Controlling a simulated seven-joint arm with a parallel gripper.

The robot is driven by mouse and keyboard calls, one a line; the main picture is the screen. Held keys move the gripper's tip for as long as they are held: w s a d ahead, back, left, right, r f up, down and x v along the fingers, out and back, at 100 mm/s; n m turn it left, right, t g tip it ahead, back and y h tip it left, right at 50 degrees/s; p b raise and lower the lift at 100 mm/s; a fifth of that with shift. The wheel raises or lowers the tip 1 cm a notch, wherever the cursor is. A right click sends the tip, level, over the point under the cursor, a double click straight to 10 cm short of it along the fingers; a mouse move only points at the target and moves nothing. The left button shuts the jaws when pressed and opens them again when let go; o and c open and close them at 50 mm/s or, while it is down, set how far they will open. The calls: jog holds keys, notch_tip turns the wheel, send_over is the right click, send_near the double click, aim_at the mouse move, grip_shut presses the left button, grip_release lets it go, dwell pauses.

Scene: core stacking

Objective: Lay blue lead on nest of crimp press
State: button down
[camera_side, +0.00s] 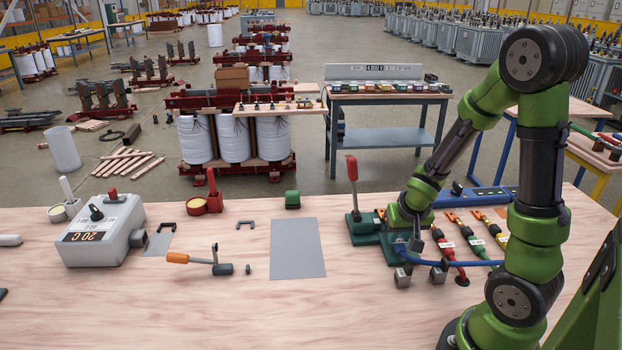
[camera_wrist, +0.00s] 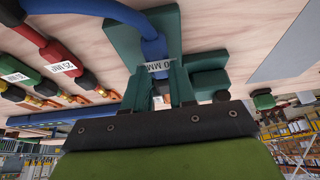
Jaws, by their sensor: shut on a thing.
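The blue lead (camera_side: 447,265) runs from my gripper (camera_side: 403,238) toward the right, past small metal blocks on the table. In the wrist view my gripper (camera_wrist: 157,85) is shut on the blue lead (camera_wrist: 153,45) at its white label. The green crimp press (camera_side: 362,226), with an upright red lever, stands at the gripper. In the wrist view green press parts (camera_wrist: 208,82) show beside and behind the fingers. The held end of the lead and the nest are mostly hidden, so I cannot tell whether they touch.
Red, green and yellow leads (camera_side: 475,243) lie to the right of the press, near a blue rail (camera_side: 485,197). A grey mat (camera_side: 297,248) lies left of it with bare wood around. A grey control box (camera_side: 103,232) and an orange-handled tool (camera_side: 190,259) are farther left.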

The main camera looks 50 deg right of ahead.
jog(key=shift+f, duration=0.4)
jog(key=c, duration=0.8)
grip_release()
jog(key=shift+c, duration=0.2)
jog(key=shift+r, duration=0.1)
jog(key=v, duration=1.6)
jog(key=shift+s+r, duration=0.15)
jog(key=shift+r, duration=0.15)
jog(key=shift+a, duration=0.1)
jog(key=a+r+n+t+y, duration=0.2)
jog(key=a+r, duration=0.1)
jog(key=a, duration=0.4)
jog(key=w+a+r+n+t+y, duration=0.1)
jog(key=a+r+n+t+y, duration=0.1)
jog(key=a, duration=0.6)
jog(key=shift+w+a+r+n+y, duration=0.35)
jog(key=shift+n+y, duration=0.15)
jog(key=shift+y, duration=0.1)
